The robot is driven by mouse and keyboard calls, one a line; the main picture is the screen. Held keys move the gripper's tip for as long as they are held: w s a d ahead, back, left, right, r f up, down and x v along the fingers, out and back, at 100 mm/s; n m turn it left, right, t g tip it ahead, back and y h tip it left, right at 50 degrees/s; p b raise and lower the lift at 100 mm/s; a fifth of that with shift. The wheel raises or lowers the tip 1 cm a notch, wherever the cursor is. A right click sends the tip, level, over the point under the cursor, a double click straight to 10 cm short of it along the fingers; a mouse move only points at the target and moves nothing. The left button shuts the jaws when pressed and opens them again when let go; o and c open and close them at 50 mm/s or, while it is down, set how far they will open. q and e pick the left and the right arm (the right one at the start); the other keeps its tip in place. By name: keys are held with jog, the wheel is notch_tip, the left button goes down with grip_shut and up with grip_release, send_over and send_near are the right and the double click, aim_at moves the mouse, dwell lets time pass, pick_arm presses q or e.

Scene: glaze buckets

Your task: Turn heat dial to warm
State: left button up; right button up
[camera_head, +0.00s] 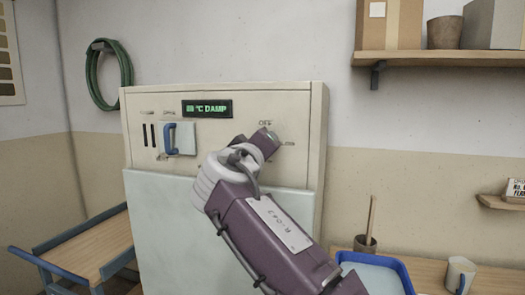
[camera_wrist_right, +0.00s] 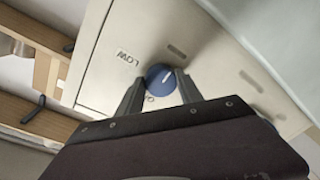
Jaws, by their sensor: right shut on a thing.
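A pale cabinet (camera_head: 305,165) carries a heat dial on its front panel. In the right wrist view the dial (camera_wrist_right: 160,80) is a blue knob with a white pointer mark that points to the upper right. My right gripper (camera_wrist_right: 158,86) has one finger on each side of the knob and is shut on it. A LOW label (camera_wrist_right: 128,57) sits to the knob's upper left, and another label is partly hidden below it. In the head view my right gripper (camera_head: 272,136) covers the knob, beside an OFF label. My left gripper is out of view.
A green display (camera_head: 207,108) reads DAMP after °C. A blue handle (camera_head: 169,138) sticks out to the left of the dial. A trolley (camera_head: 95,245) stands at the left. A blue tray (camera_head: 376,262) and a mug (camera_head: 460,273) sit on the bench at the right.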

jog(key=shift+r, duration=0.3)
jog(key=o, duration=1.4)
jog(key=shift+w+f, duration=0.1)
jog(key=shift+f, duration=0.1)
jog(key=b+v, duration=0.2)
jog(key=v, duration=0.7)
